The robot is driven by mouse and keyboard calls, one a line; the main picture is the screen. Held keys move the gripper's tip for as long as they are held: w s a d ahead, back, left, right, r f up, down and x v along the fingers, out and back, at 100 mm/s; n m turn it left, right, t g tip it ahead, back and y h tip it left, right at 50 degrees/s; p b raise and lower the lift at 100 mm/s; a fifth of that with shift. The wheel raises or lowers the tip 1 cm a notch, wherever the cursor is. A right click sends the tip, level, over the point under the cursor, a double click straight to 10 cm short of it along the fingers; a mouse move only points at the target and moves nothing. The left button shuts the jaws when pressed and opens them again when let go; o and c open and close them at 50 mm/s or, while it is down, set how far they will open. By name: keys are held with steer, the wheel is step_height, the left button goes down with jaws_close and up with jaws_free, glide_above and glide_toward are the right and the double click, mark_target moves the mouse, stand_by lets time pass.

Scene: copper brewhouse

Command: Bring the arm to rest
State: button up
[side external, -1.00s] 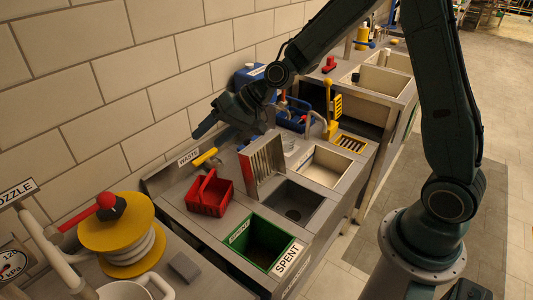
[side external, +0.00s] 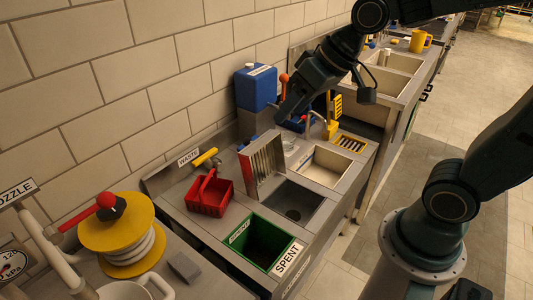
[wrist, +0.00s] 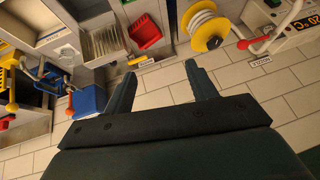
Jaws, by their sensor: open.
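My gripper (side external: 285,112) is raised above the sink counter, near the wall, in front of the blue canister (side external: 257,88). In the wrist view my gripper (wrist: 161,82) shows its two fingers spread apart with nothing between them. Wall tiles and the counter's edge show beyond the fingers. My arm reaches in from the upper right in the side view.
Below stand a red basket (side external: 209,194), an upright grey slatted rack (side external: 263,166), a green-rimmed spent bin (side external: 240,232) and a yellow hose reel (side external: 118,236). The floor at right is clear.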

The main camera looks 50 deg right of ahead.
steer(key=s+d+h, duration=0.2)
steer(key=s+d, duration=0.1)
steer(key=s, duration=0.9)
steer(key=shift+s+d+r, duration=0.15)
steer(key=shift+d+r, duration=0.2)
steer(key=shift+r, duration=0.1)
steer(key=c, duration=0.3)
steer(key=shift+c, duration=0.2)
